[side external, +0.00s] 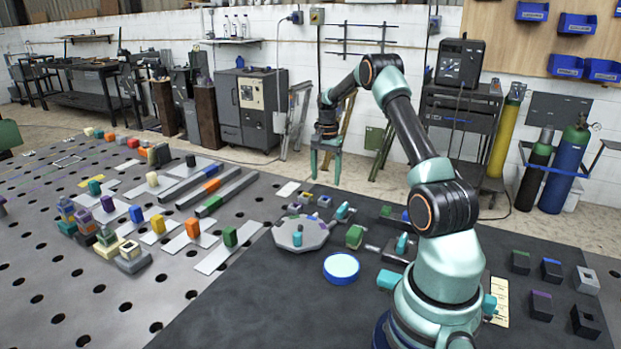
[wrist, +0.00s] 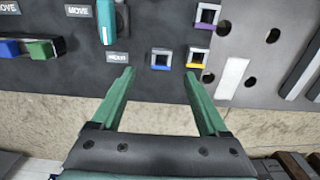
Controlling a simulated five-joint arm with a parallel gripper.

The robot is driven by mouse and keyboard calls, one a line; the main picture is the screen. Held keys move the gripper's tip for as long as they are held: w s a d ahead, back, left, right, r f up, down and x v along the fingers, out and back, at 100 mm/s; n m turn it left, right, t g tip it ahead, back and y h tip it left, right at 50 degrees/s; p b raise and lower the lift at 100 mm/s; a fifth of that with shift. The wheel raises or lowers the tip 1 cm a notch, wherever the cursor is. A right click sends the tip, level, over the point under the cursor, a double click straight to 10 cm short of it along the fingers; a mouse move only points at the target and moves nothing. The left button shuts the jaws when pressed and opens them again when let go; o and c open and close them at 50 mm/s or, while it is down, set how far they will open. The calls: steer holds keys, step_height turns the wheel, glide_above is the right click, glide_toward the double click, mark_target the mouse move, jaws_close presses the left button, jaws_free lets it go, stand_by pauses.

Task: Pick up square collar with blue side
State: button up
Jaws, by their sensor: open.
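A square collar with a blue side (wrist: 160,67) sits on the dark work surface near its edge in the wrist view, its square opening showing. In the side view a small collar that looks bluish (side external: 325,202) stands near the far edge; it seems to be the same one. My gripper (wrist: 160,73) is open and empty, and its green fingers frame the blue collar in the wrist view, apart from it. In the side view my gripper (side external: 325,174) points down near the far table edge, above that collar.
A yellow-sided collar (wrist: 197,63) is close on the right, near the right fingertip in the picture. A purple-sided collar (wrist: 208,25) is farther up. A teal upright part (wrist: 105,22) stands to the left. A grey faceted tray (side external: 300,236) stands nearer in the side view.

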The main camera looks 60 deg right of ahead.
mark_target(325, 202)
steer(key=shift+w+f, duration=0.15)
steer(key=shift+f, duration=3.75)
jaws_close()
